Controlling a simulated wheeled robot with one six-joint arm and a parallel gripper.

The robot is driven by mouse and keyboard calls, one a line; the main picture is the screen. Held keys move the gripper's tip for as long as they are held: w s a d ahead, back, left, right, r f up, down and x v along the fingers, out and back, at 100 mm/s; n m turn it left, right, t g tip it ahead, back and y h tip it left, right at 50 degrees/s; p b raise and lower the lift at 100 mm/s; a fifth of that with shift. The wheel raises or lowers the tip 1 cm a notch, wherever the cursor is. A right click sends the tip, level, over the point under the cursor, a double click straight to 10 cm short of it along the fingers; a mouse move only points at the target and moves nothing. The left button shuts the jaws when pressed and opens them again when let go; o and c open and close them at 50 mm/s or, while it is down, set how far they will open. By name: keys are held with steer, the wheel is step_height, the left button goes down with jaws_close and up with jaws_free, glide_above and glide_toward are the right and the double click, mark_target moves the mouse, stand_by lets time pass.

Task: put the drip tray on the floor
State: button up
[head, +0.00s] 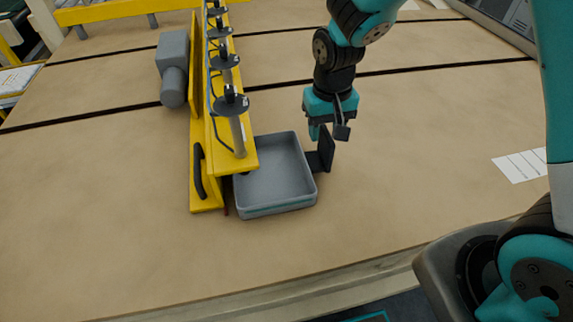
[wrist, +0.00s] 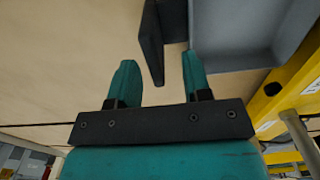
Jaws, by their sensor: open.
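The drip tray (head: 272,208) is a shallow grey square tray with a dark upright tab handle (head: 325,148) on its right side. It rests on the tan table, its left part beneath the yellow rail. My gripper (head: 330,130) is open just above and beside the handle. In the wrist view my gripper's two teal fingers (wrist: 158,72) stand apart, and the dark handle (wrist: 152,40) shows between and beyond them. I cannot tell whether a finger touches it. The grey tray (wrist: 240,35) shows at the upper right of the wrist view.
A yellow rail (head: 206,190) with several upright cylinders runs back along the table (head: 110,215). A grey motor box (head: 173,55) sits left of it. A white labelled sheet (head: 520,165) lies at the right. The table's front edge borders a dark floor (head: 400,308).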

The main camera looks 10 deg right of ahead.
mark_target(326, 144)
steer(key=f, duration=0.3)
steer(key=f+p, duration=0.1)
steer(key=f, duration=0.1)
steer(key=shift+w+d, duration=0.1)
steer(key=shift+d, duration=0.25)
steer(key=shift+c, duration=0.4)
jaws_close()
